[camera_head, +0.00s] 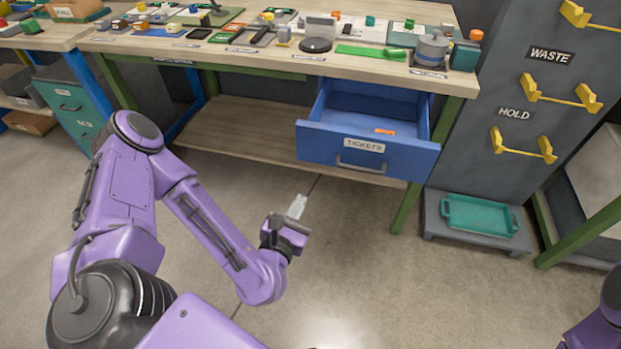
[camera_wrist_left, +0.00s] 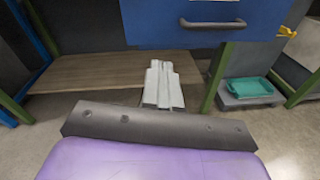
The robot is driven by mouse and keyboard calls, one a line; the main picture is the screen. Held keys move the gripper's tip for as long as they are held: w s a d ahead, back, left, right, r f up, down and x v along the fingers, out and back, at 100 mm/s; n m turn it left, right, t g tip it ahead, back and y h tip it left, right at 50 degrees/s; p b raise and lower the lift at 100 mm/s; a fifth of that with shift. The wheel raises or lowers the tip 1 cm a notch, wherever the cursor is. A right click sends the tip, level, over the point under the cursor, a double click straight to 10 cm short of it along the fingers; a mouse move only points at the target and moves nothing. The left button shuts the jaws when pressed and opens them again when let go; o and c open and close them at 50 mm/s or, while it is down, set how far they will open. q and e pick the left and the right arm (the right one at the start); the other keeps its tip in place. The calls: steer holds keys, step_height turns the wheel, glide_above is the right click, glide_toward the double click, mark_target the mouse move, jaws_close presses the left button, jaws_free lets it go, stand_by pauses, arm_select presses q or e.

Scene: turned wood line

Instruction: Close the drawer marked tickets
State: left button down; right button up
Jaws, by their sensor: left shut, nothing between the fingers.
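The blue drawer marked TICKETS (camera_head: 322,148) stands pulled out below the workbench top in the head view. Its label is on the front panel, and a grey bar handle (camera_head: 361,165) sits below the label. An orange piece (camera_head: 385,132) lies inside the drawer. My left gripper (camera_head: 298,206) is shut and empty, in front of and below the drawer front, a little to its left and apart from it. In the left wrist view the closed fingers (camera_wrist_left: 163,84) point toward the space under the drawer; the drawer's handle (camera_wrist_left: 212,24) shows above them. My right gripper is not in view.
The workbench top (camera_head: 260,52) carries many small items. A wooden lower shelf (camera_head: 240,130) runs beneath it. A grey panel with yellow holders marked WASTE and HOLD stands right, with a teal tray (camera_head: 478,215) below. Floor before the drawer is clear.

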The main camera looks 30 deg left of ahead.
arm_select(q)
steer(key=w+a+r+n+y, duration=0.1)
steer(key=a+n, duration=0.1)
steer(key=n, duration=0.1)
steer(key=b, duration=0.8)
glide_toward(312, 148)
steer(key=shift+t, duration=0.4)
steer(key=x, duration=0.3)
steer(key=p+x, duration=0.1)
steer(key=x, duration=0.1)
steer(key=shift+w+a+f, duration=0.1)
steer(key=shift+w+f, duration=0.15)
steer(key=shift+f, duration=0.1)
steer(key=shift+w+a, duration=0.25)
steer(key=shift+w, duration=0.4)
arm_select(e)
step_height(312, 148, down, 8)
